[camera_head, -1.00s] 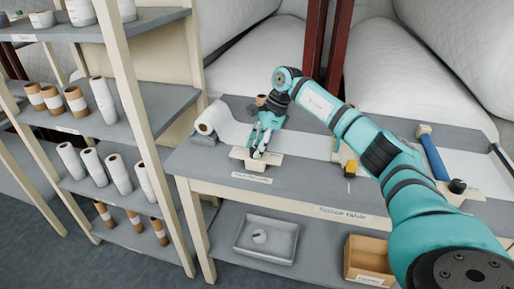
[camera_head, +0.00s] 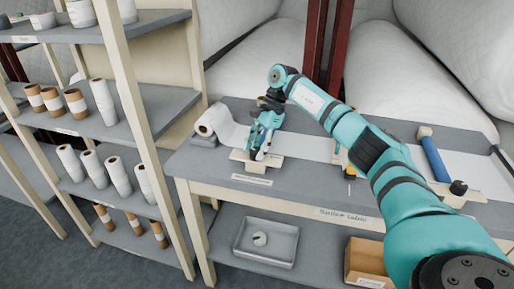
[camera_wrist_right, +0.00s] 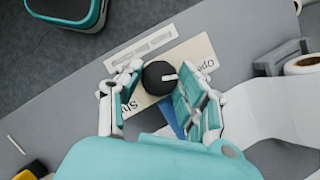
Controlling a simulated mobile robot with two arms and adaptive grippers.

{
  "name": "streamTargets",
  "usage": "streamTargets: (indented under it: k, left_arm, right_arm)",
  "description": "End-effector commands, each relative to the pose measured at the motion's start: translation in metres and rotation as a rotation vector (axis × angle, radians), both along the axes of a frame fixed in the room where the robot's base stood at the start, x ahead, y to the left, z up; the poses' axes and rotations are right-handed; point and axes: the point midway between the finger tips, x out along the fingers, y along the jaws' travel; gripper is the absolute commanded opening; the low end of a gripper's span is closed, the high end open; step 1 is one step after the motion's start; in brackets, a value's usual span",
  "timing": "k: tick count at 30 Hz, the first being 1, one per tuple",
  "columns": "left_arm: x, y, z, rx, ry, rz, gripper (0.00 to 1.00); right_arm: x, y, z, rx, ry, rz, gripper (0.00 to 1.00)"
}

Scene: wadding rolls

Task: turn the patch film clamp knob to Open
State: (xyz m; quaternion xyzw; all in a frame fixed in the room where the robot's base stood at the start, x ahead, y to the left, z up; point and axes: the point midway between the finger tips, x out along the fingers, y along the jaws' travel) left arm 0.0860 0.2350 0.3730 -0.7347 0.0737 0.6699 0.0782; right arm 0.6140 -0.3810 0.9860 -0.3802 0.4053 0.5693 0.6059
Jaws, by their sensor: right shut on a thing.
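The clamp knob (camera_wrist_right: 158,79) is round and black with a white pointer mark. It sits on a cream plate (camera_wrist_right: 192,53) on the table, with "Open" lettering at the right end and partly covered "Shut" lettering at the lower left. The pointer mark points right, toward the "Open" side. My right gripper (camera_wrist_right: 163,86) is shut on the knob, one finger on each side. In the head view the right gripper (camera_head: 262,150) reaches down onto the cream plate (camera_head: 240,157) and hides the knob. My left gripper is in neither view.
A white film roll (camera_head: 212,121) lies behind the plate to the left, its film running right along the splice table (camera_head: 300,184). A blue roller (camera_head: 434,157) and a yellow-handled item (camera_head: 350,171) lie farther right. Shelves with rolls (camera_head: 103,101) stand at left.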

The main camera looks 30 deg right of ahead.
Motion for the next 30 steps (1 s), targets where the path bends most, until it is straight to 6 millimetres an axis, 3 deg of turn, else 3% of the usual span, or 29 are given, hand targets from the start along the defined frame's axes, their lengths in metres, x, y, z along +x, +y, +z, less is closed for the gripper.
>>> streamTargets:
  k: [2, 3, 7, 19, 30]
  left_arm:
    - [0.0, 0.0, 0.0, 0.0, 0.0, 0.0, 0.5]
    - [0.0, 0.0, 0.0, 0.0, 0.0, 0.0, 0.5]
    - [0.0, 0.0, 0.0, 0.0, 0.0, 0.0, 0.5]
    - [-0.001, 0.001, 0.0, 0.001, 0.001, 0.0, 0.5]
    - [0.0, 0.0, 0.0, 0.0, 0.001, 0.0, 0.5]
  right_arm:
    - [0.001, 0.0, 0.002, 0.001, -0.006, 0.0, 0.05]
    - [0.001, 0.0, 0.002, 0.001, -0.006, 0.0, 0.43]
    - [0.001, 0.0, 0.001, 0.001, -0.004, -0.001, 0.6]
    - [0.0, -0.004, 0.009, 0.0, -0.002, -0.002, 0.6]
    - [-0.001, -0.032, 0.078, 0.001, -0.005, -0.003, 0.6]
